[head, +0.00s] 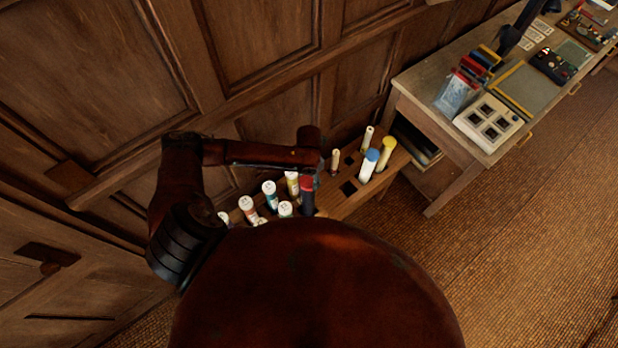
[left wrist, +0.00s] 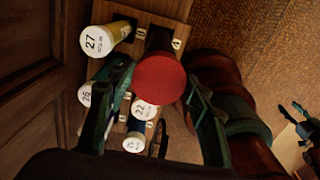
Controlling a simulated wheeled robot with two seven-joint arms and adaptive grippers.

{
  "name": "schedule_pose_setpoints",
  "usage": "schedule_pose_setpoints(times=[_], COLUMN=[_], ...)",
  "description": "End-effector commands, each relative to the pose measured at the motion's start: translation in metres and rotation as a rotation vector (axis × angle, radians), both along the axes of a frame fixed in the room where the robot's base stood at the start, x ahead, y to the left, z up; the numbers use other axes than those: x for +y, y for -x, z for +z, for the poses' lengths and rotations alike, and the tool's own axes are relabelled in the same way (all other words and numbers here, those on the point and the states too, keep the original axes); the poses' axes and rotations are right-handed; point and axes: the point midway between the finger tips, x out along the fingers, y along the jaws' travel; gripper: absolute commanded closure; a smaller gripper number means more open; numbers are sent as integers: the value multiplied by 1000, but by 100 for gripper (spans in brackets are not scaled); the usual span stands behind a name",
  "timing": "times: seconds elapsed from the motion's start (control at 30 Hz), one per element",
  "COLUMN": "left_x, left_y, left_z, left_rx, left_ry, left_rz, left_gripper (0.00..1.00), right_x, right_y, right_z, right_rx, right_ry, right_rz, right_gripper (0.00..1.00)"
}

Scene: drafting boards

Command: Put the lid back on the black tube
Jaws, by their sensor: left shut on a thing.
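The black tube (head: 307,200) stands in a wooden rack against the panelled wall. The red lid (head: 307,182) is at its top in the head view, and its round face shows in the left wrist view (left wrist: 160,79). My left gripper (left wrist: 160,92) is shut on the red lid, one dark finger on each side. The dark tube lies behind the lid in the left wrist view. I cannot tell whether the lid is fully seated. Dark finger-like parts at the right edge of the left wrist view may be my right gripper (left wrist: 302,126); their state is unclear.
The wooden rack (head: 355,205) also holds several white-capped tubes (head: 269,188), a blue-capped tube (head: 370,163) and yellow-capped tube (head: 385,153). Some of its square holes are empty. A desk (head: 420,85) with drafting things stands at right. The woven floor (head: 520,240) is clear.

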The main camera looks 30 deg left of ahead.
Motion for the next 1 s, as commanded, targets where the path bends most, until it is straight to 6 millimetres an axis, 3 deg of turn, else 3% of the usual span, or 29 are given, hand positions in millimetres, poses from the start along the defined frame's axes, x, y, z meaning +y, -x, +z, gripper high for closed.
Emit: schedule_pose_setpoints(times=[1.0], left_x=[0], left_y=[0], left_z=[0], left_rx=[0], left_ry=[0], left_rz=[0], left_gripper=[66], right_x=[-1], right_y=[0], right_z=[6], right_rx=[0], right_ry=[1], right_rz=[1], right_gripper=[54])
